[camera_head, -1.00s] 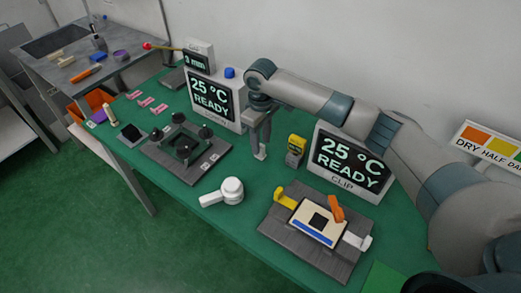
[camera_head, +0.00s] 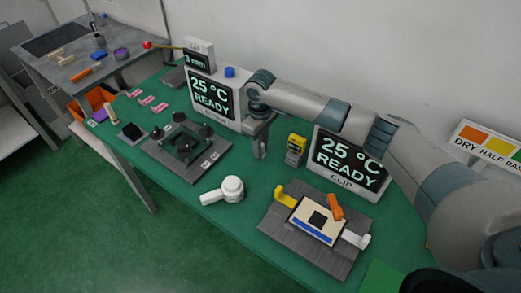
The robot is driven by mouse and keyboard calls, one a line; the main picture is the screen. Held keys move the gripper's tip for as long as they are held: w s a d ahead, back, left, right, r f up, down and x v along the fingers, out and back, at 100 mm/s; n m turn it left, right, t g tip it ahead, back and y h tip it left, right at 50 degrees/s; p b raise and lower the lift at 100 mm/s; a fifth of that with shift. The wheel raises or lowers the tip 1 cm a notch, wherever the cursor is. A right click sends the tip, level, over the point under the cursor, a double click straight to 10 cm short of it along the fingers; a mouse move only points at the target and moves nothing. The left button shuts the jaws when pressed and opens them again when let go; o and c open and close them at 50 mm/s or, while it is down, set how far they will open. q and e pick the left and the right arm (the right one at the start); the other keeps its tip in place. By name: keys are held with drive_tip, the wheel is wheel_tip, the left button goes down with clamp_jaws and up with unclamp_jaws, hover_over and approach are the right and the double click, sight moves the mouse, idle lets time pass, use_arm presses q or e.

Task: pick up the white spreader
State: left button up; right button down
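A white tool with a round head and a short flat handle (camera_head: 231,188) lies on the green bench top, left of the grey clip board. It may be the white spreader; its shape does not make this certain. My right gripper (camera_head: 260,156) points down over the bench, behind and to the right of the white tool and apart from it. Its fingers look close together, with nothing visible between them; the gap is too small to judge. My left gripper is out of view.
A grey board (camera_head: 272,230) with yellow and white clips stands at front right. A yellow meter (camera_head: 296,150) and two READY displays, left (camera_head: 211,98) and right (camera_head: 345,160), line the back. A dark fixture (camera_head: 165,158) is at left. Green bench lies bare around the white tool.

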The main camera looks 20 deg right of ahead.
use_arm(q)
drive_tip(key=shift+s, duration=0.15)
use_arm(e)
drive_tip(key=shift+r, duration=0.1)
drive_tip(key=shift+r, duration=0.2)
wheel_tip(320, 180, up, 5)
drive_tip(key=shift+f+b, duration=0.2)
drive_tip(key=shift+b, duration=0.5)
wheel_tip(320, 180, up, 5)
drive_tip(key=shift+f+b, duration=0.1)
drive_tip(key=shift+b, duration=0.3)
drive_tip(key=c, duration=2.3)
unclamp_jaws()
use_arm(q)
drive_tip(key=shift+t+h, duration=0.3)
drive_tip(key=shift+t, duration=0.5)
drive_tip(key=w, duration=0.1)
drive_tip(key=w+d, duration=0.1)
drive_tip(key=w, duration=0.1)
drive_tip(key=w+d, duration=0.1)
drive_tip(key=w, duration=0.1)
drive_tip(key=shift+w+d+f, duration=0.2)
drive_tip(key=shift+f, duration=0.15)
use_arm(e)
drive_tip(key=shift+c, duration=1.2)
